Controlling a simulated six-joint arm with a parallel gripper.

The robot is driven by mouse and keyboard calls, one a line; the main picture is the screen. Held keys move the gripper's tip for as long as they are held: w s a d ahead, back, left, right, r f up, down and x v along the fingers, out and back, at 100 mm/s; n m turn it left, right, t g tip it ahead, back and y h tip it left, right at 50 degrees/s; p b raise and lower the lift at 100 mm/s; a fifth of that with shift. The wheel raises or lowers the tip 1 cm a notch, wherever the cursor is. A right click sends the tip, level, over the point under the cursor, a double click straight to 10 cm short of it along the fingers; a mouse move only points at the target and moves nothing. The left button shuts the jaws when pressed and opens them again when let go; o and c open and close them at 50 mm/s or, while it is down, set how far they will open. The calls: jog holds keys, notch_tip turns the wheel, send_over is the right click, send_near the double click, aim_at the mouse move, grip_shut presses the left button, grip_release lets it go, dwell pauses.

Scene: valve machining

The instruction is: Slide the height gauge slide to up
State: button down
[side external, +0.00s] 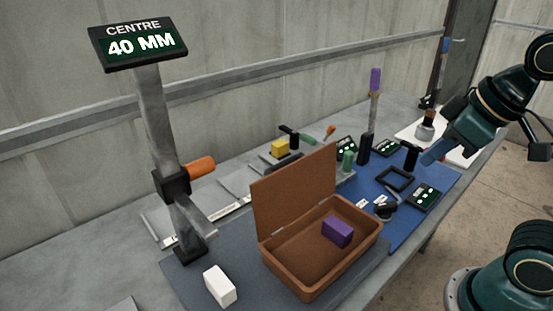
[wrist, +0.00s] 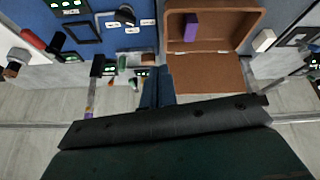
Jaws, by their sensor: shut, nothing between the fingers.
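The height gauge is a grey upright post (side external: 155,120) at the left of the bench in the side external view. Its dark slide block (side external: 171,184), with an orange handle (side external: 200,167) and a flat grey arm (side external: 198,212), sits on the lower half of the post. A dark sign (side external: 138,43) on top reads "CENTRE 40 MM". My gripper (side external: 432,156) is at the right, above the far end of the blue mat, well apart from the gauge. Its fingers are shut and empty; they also show in the wrist view (wrist: 157,85).
An open brown box (side external: 310,285) holding a purple block (side external: 337,231) stands between the gauge and my gripper, its lid (side external: 293,196) raised. A white block (side external: 219,286) lies near the post. A purple-topped stand (side external: 374,95) rises behind the blue mat (side external: 440,176).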

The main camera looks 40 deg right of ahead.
jog(key=shift+s+d+f+m, duration=0.1)
jog(key=shift+s+f+m, duration=0.1)
jog(key=shift+s+m, duration=0.3)
jog(key=shift+s+d+f+m, duration=0.1)
jog(key=shift+s+f+m, duration=0.05)
jog(key=shift+s+m, duration=0.35)
jog(key=c, duration=1.5)
grip_release()
jog(key=shift+w+r, duration=0.1)
jog(key=shift+w, duration=0.05)
jog(key=o, duration=0.3)
jog(key=shift+w+a+r, duration=0.15)
jog(key=shift+w, duration=0.05)
jog(key=shift+o, duration=0.2)
jog(key=w+a+r+n+y, duration=0.1)
jog(key=w+a+r+n, duration=0.3)
jog(key=w+n, duration=0.15)
jog(key=w+a+r+n+y, duration=0.25)
jog(key=w+a+n, duration=0.2)
jog(key=w, duration=0.25)
jog(key=n+g+y, duration=0.1)
jog(key=n, duration=0.8)
send_near(212, 158)
jog(key=v, duration=0.4)
jog(key=shift+w+d+r, duration=0.1)
jog(key=shift+d+r, duration=0.05)
jog(key=shift+r, duration=0.05)
jog(key=x, duration=1.3)
jog(key=shift+f, duration=0.4)
